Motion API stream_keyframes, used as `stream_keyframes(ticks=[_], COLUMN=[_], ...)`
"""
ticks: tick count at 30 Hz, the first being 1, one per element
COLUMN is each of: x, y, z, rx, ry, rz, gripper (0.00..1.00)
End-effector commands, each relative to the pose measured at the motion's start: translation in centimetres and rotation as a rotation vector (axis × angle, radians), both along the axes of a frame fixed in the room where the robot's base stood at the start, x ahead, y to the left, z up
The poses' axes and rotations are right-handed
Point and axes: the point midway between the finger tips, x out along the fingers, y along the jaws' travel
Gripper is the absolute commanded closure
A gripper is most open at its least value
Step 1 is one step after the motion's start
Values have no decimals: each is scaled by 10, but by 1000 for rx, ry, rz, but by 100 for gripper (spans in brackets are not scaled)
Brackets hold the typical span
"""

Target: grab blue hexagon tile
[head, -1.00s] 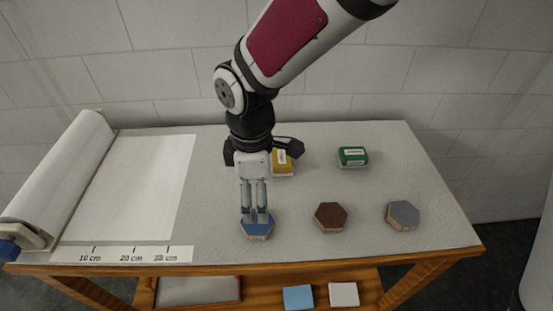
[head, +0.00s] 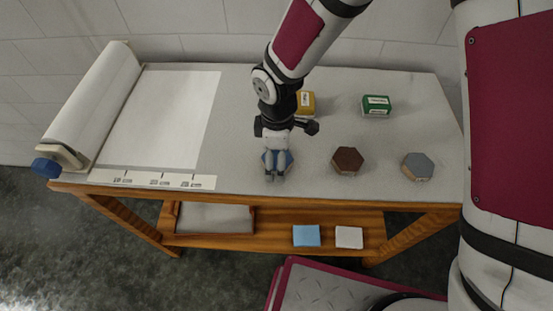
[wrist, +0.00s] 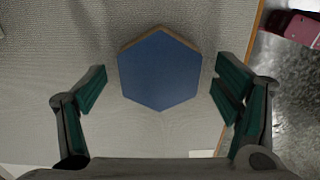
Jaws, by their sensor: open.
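The blue hexagon tile (wrist: 160,70) lies flat on the grey table top, centred between my open fingers in the wrist view. There is a gap between the tile and the finger on each side. My gripper (wrist: 160,95) is open and empty, pointing down over the tile. In the head view my gripper (head: 275,178) covers most of the blue tile (head: 289,157), and only its edges show beside the fingers. Whether the fingertips reach down to the tile's height cannot be told.
A brown hexagon tile (head: 347,161) and a grey hexagon tile (head: 417,166) lie to the right. A yellow box (head: 306,103) and a green box (head: 376,105) stand behind. A paper roll (head: 95,95) and ruler strip (head: 150,179) are at left. The table's front edge is close.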

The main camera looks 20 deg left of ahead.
Motion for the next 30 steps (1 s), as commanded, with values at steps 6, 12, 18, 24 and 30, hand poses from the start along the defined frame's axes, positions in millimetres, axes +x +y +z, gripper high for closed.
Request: stream_keyframes(ticks=[6, 12, 18, 24, 30], x=[0, 0, 0, 1, 2], y=[0, 0, 0, 0, 0], z=[-1, 0, 0, 1, 12], rx=[0, 0, 1, 1, 2], ry=[-1, 0, -1, -1, -2], rz=[-1, -1, -1, -1, -2], gripper=[17, 62, 75, 75, 75])
